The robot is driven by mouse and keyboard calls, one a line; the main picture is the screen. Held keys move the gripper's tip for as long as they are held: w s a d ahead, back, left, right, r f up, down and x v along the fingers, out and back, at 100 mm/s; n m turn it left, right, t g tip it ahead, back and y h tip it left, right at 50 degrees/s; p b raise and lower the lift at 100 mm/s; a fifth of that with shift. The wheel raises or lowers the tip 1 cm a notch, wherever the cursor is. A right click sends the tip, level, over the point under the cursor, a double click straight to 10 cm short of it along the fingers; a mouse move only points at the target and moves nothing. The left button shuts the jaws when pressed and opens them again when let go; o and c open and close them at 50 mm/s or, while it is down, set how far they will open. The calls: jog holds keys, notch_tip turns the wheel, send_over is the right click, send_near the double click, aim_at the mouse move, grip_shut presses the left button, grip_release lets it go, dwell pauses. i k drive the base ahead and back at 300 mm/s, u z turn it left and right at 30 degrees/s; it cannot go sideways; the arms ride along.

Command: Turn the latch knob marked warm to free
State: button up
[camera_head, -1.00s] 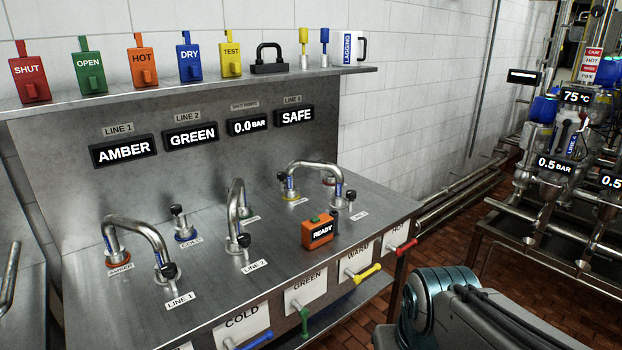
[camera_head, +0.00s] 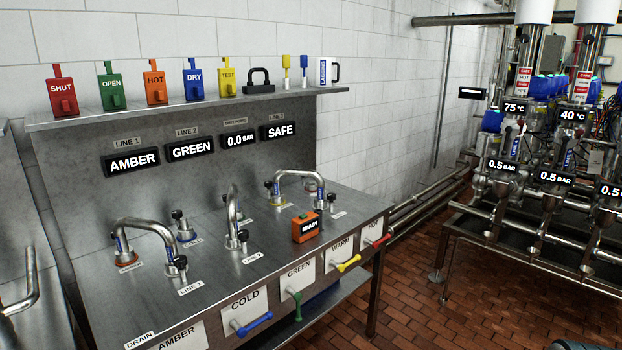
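The front plate marked WARM (camera_head: 338,247) is on the steel bench's front face, between the GREEN and HOT plates. A yellow handle (camera_head: 348,263) sticks out below it, pointing right and outward. On the bench top, several black knobs stand beside the pipe ports, one (camera_head: 268,185) by the yellow-ringed port (camera_head: 279,205) at the back. The port labels there are too small to read, so I cannot tell which knob is marked warm or how it is set. My gripper is not in view.
The steel bench (camera_head: 215,285) carries curved pipes and an orange READY box (camera_head: 306,227). A shelf (camera_head: 200,108) above holds coloured tags, a padlock and a mug. Pipework (camera_head: 560,190) stands at the right. The brick floor (camera_head: 440,315) between is clear.

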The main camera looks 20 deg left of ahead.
aim_at(268, 184)
jog(key=z, duration=0.15)
jog(key=i, duration=2.85)
jog(key=u, duration=1.85)
jog(key=i, duration=0.85)
jog(key=u, duration=0.85)
